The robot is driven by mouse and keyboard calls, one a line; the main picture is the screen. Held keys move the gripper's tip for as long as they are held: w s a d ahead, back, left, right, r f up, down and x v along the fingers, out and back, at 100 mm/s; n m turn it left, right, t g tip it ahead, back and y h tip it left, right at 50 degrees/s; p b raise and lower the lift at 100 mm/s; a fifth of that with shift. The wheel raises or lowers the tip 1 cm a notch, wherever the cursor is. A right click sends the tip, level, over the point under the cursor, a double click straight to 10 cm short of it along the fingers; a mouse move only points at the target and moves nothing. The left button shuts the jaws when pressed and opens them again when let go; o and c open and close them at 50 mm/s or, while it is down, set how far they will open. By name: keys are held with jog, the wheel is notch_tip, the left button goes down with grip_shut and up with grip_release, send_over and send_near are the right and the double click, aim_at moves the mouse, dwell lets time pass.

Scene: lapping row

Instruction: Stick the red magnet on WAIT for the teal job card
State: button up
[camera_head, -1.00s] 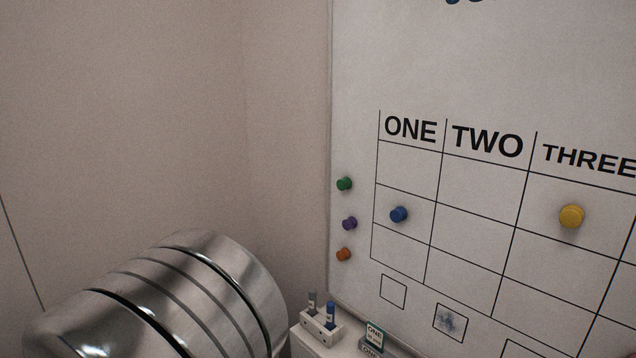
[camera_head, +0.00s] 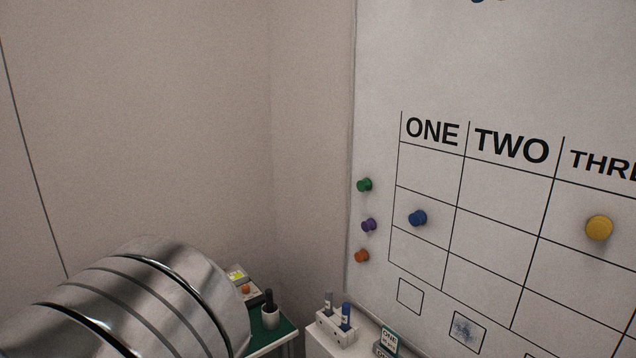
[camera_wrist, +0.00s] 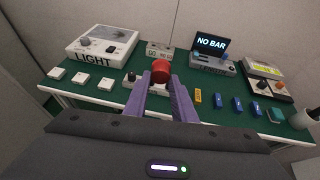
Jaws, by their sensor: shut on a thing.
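In the wrist view my gripper (camera_wrist: 161,84) is shut on the red magnet (camera_wrist: 160,69), a round red knob between the tips of its purple fingers. It is held in front of a bench with a green top. In the head view the white board (camera_head: 440,60) fills the right side, with columns ONE, TWO and a partly cut-off THREE. A blue magnet (camera_head: 417,218) is under ONE and a yellow magnet (camera_head: 599,228) under THREE. Green (camera_head: 364,185), purple (camera_head: 368,225) and orange (camera_head: 361,256) magnets sit left of the grid. I see no WAIT label and cannot make out a teal job card.
The green bench (camera_wrist: 225,116) carries a LIGHT box (camera_wrist: 100,44), a NO BAR screen (camera_wrist: 212,47), a device with an orange knob (camera_wrist: 264,84) and several blue blocks (camera_wrist: 238,106).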

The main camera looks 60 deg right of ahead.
jog(key=shift+d, duration=0.15)
